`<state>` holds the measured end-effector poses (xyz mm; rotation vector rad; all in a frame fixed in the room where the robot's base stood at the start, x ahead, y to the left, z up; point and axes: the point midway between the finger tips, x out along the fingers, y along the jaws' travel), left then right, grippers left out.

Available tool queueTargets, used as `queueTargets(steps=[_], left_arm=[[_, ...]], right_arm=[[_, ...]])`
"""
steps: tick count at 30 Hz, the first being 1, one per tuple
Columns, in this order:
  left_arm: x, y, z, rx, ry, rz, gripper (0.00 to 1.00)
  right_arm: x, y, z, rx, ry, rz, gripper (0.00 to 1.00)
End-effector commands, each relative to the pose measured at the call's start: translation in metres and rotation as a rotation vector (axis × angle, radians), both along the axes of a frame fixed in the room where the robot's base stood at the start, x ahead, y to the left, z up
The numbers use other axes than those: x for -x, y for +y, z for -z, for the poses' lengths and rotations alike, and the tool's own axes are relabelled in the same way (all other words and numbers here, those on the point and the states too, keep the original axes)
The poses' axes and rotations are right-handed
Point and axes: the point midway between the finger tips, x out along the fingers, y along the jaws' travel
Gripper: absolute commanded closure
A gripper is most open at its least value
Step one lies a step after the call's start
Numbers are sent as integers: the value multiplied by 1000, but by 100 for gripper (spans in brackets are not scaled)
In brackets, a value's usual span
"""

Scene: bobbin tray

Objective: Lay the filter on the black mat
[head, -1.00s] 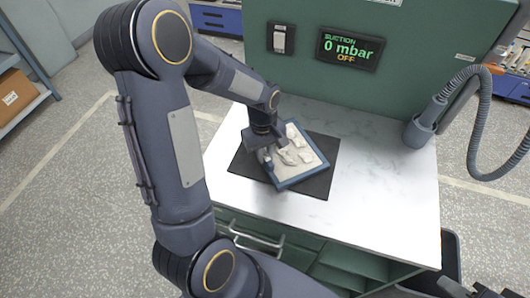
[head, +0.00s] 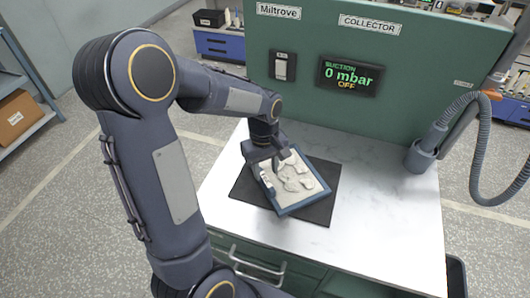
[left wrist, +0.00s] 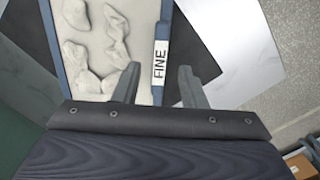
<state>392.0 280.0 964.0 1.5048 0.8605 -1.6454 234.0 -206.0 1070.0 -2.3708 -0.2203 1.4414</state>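The filter (head: 298,208) is a blue-framed panel with a pale, lumpy face. It appears to lie flat on the black mat (head: 322,213), turned at an angle to it, with mat showing around it. My left gripper (head: 270,165) is over the filter's left edge with its fingers spread. In the left wrist view, the open fingers (left wrist: 158,85) stand apart on either side of the frame edge, which carries a white "FINE" label (left wrist: 159,62). Neither finger visibly grips the frame. My right gripper is not in view.
The white marbled worktop (head: 385,200) is clear to the right of the mat. A grey hose (head: 475,150) hangs at its right side. A green panel (head: 420,100) stands behind, with a display (head: 348,75) reading 0 mbar, OFF, and a switch (head: 282,66).

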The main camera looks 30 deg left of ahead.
Motion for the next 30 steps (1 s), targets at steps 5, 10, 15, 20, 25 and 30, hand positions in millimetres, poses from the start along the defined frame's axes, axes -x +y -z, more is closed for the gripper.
queueTargets(steps=[5, 10, 15, 20, 25, 30], left_arm=[[-3, 3, -40, 0, -6, 1, 62], [-3, 5, -63, 1, -3, 0, 62], [4, 4, -78, 17, -25, 28, 62], [43, -10, -101, 89, -171, 208, 62], [103, -39, -116, 123, -412, 500, 62], [142, -63, -112, 79, -601, 725, 62]], right_arm=[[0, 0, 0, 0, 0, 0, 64], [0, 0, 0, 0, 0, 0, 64], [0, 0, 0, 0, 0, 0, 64], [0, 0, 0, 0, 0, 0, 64], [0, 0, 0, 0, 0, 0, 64], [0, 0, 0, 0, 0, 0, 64]])
